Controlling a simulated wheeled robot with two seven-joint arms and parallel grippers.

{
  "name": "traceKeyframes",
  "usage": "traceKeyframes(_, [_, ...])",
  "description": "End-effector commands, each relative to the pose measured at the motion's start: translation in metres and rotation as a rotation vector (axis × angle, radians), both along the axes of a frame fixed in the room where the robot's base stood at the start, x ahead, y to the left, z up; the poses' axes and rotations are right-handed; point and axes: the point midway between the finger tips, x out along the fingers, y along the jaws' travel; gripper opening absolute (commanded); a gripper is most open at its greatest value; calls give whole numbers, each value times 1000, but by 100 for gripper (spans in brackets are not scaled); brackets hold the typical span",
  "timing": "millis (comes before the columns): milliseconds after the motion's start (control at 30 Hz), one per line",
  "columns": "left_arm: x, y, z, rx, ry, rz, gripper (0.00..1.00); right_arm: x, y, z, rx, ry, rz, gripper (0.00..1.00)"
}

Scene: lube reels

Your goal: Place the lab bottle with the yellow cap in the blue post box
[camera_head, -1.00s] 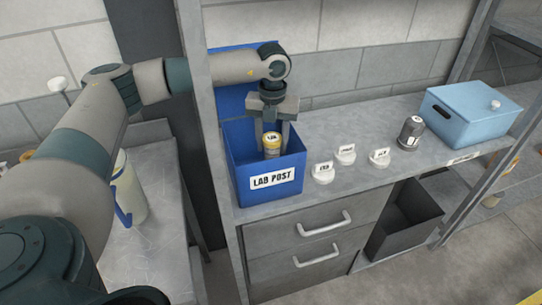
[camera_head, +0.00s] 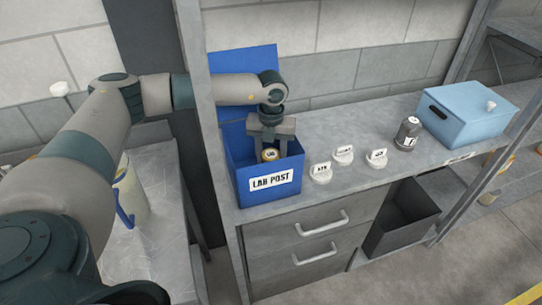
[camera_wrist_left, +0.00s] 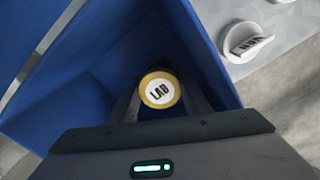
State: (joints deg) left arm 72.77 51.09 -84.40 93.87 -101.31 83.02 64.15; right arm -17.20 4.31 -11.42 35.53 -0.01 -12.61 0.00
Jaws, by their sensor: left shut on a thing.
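The lab bottle (camera_head: 269,155) has a yellow cap with a white top marked LAB. The cap shows between the fingers in the left wrist view (camera_wrist_left: 159,90); the bottle's body is hidden below. My left gripper (camera_head: 269,149) is shut on the bottle and points down inside the blue post box (camera_head: 272,183). The box has a LAB POST label on its front and its blue lid stands raised behind. It also shows in the left wrist view (camera_wrist_left: 95,85). I cannot tell whether the bottle touches the box floor. My right gripper is not in view.
Several white labelled knobs (camera_head: 343,154) stand on the counter right of the box. A shelf post (camera_head: 205,110) rises left of the box. A white jug (camera_head: 130,195) stands on the left table.

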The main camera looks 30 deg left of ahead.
Motion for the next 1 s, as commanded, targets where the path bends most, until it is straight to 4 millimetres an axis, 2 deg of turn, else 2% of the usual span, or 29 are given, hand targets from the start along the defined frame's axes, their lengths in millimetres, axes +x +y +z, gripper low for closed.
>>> traceKeyframes(300, [0, 0, -4, 0, 0, 0, 19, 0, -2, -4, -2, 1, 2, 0])
traceKeyframes(333, [0, 0, -4, 1, 0, 0, 46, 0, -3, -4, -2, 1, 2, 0])
traceKeyframes(400, [0, 0, -3, 1, 0, 0, 62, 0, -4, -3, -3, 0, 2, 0])
traceKeyframes(867, [0, 0, 2, 0, -1, 0, 62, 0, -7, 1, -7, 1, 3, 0])
traceKeyframes(1000, [1, 0, 11, 0, -3, -1, 62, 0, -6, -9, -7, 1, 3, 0])
